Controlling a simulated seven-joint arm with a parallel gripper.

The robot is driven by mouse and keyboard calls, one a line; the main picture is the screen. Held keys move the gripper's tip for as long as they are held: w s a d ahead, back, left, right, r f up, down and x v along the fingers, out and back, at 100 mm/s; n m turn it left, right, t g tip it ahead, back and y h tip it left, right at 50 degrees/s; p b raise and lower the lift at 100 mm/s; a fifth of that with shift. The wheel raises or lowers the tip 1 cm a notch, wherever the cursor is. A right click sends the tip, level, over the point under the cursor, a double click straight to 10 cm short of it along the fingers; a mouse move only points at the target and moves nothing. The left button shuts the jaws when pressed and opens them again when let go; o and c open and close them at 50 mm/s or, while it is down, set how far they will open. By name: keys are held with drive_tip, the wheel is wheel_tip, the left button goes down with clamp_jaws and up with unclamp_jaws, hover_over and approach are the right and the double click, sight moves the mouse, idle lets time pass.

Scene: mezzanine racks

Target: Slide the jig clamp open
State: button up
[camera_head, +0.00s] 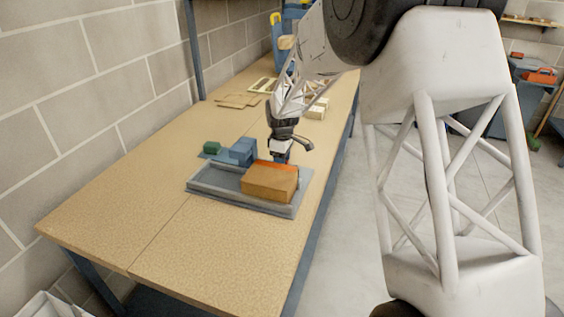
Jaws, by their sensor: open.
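A small blue fixture that looks like the jig clamp (243,151) stands on the bench behind the grey tray. It has a blocky blue body, and a small green block (212,148) sits to its left on a flat blue base. My gripper (281,157) points down to the right of the blue fixture, apart from it, just behind the brown box. It is open. Its fingertips are small and partly hidden by the box, and I see nothing held. How far the clamp is slid cannot be told at this size.
A grey tray (221,191) holds a brown box (269,182) with an orange-red far edge. Flat cardboard (238,101) and pale blocks (317,108) lie farther back. A block wall borders the bench (130,225) on the left. The bench's near left is clear.

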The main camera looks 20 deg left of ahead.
drive_tip(key=shift+f, duration=0.45)
clamp_jaws()
drive_tip(key=shift+w, duration=1.75)
drive_tip(key=shift+r, duration=0.1)
unclamp_jaws()
